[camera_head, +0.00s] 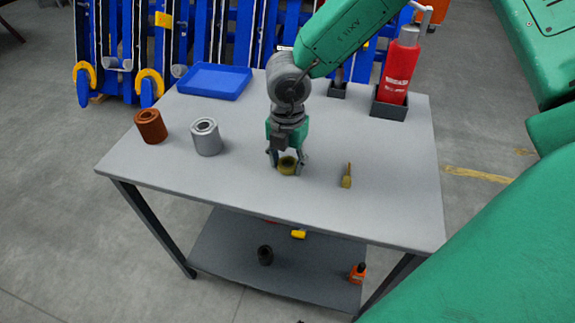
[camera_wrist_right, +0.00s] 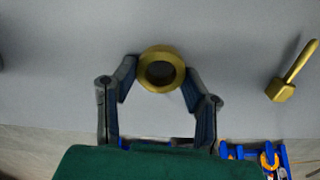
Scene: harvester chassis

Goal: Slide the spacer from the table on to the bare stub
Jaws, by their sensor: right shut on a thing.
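The spacer appears to be the brass-yellow ring (camera_head: 288,171) at the middle of the grey table (camera_head: 240,190). My right gripper (camera_head: 287,163) comes down over it from above, with a finger at either side, and is shut on it. In the right wrist view the ring (camera_wrist_right: 160,52) sits between the tips of the gripper (camera_wrist_right: 172,80), its hole facing the camera. The ring looks to be at or very near the table top; I cannot tell whether it touches. I cannot make out a bare stub in either view. My left gripper is out of view.
A brass bolt (camera_head: 346,177) lies right of the ring. A grey sleeve (camera_head: 206,138) and brown sleeve (camera_head: 151,128) stand left. Green machine panels (camera_head: 500,230) fill the right side.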

